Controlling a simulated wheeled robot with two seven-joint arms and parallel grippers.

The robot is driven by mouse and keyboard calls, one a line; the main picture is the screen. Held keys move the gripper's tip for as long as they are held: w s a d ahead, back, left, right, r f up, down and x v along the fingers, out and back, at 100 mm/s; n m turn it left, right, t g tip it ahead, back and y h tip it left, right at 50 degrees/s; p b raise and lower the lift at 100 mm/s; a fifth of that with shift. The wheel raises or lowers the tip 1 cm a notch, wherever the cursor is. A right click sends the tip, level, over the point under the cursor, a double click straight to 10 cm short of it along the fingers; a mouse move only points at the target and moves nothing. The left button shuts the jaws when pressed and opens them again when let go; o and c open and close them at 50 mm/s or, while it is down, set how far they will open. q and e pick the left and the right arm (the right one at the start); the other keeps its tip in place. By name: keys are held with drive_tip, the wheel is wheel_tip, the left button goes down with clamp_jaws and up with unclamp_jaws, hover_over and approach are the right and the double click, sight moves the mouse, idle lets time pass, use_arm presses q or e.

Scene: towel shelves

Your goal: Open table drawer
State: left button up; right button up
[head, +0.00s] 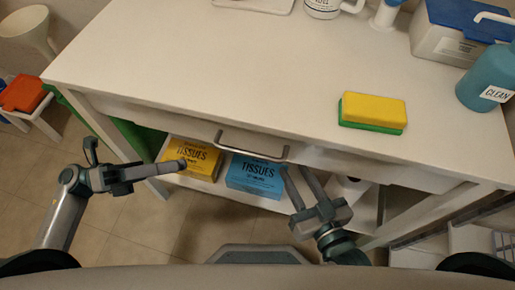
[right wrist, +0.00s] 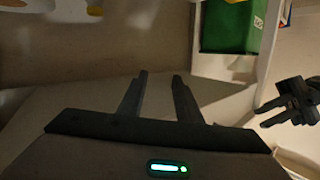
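The white table's drawer front (head: 190,121) lies below the tabletop in the head view and looks flush with the frame. A grey bar handle (head: 251,147) is fixed to its middle. My right gripper (head: 296,170) is open and empty, below and right of the handle, apart from it. Its two spread fingers also show in the right wrist view (right wrist: 160,78). My left gripper (head: 160,173) is left of the handle and lower, near the yellow tissue box, with nothing seen in it. In the right wrist view, my left gripper (right wrist: 263,115) shows its fingers apart.
A yellow tissue box (head: 190,158) and a blue tissue box (head: 256,175) stand on the lower shelf. A yellow-green sponge (head: 373,112), a teal bottle (head: 487,78) and a blue-lidded box (head: 445,40) are on the tabletop. An orange item (head: 24,93) is at far left.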

sight(249, 152)
use_arm(q)
drive_tip(key=shift+a, duration=0.1)
use_arm(e)
drive_tip(key=shift+a, duration=0.1)
